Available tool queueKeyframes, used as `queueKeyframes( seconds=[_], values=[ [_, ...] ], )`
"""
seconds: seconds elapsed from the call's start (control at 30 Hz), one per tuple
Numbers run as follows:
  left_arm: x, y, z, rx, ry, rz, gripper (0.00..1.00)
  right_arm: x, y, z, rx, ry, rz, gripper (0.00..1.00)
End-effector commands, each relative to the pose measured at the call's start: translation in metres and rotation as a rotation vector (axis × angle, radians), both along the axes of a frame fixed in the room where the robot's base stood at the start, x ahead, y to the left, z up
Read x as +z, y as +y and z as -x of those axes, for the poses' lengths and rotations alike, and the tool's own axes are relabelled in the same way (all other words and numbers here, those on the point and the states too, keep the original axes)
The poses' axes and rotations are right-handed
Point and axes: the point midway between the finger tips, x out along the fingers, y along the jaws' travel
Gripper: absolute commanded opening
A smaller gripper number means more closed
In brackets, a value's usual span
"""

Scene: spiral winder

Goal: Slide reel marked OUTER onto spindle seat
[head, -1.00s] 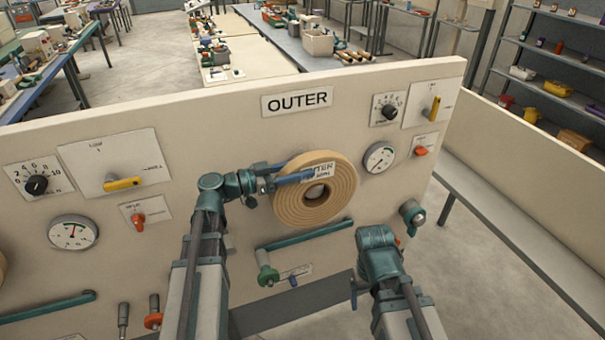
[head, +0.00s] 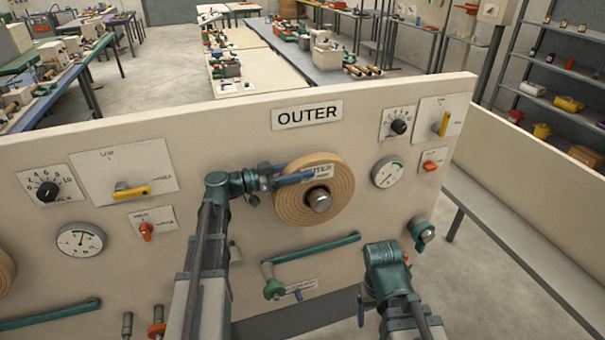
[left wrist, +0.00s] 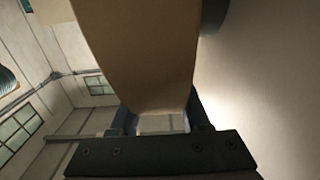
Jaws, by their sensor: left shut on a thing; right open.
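The tan wound reel (head: 340,183) with a white label is at the panel (head: 240,140), below the OUTER sign (head: 307,114). The metal spindle (head: 319,200) shows its end through the reel's hole, so the reel is around it. I cannot tell whether its back touches the panel. My left gripper (head: 293,178) is shut on the reel's left side, its fingers reaching across to the label. The reel also fills the upper middle of the left wrist view (left wrist: 140,50), between the fingers. My right gripper (head: 362,302) is low at the right, apart from the reel, its fingers mostly hidden.
A dial gauge (head: 388,172) and a red switch (head: 432,165) sit right of the reel. A green bar handle (head: 312,247) is below it, and a green knob (head: 420,232) at lower right. A yellow-handled switch plate (head: 125,172) is at the left.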

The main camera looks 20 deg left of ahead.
Motion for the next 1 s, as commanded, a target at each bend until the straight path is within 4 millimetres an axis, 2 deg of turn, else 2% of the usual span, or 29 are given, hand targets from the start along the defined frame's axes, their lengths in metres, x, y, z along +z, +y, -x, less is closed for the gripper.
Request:
queueKeyframes(
  seconds=[0.37, 0.4, 0.57, 0.87, 1.0],
  values=[
    [-0.002, 0.001, -0.001, 0.001, -0.002, 0.005, 0.0, -0.003, 0.0, 0.0, 0.0, 0.0, 0.0, 0.81],
    [-0.002, 0.001, -0.001, 0.001, -0.002, 0.005, 0.53, -0.003, 0.0, 0.0, 0.0, 0.0, 0.0, 0.81],
    [-0.002, 0.001, -0.001, 0.0, -0.001, 0.003, 0.81, -0.003, 0.0, 0.0, 0.0, 0.0, 0.0, 0.81],
    [-0.004, 0.002, -0.001, 0.0, 0.001, -0.003, 0.81, -0.003, 0.0, 0.0, 0.0, 0.0, 0.0, 0.81],
    [-0.004, 0.013, 0.007, 0.002, 0.001, -0.002, 0.81, -0.003, 0.0, 0.0, 0.0, 0.0, 0.0, 0.81]
  ],
)
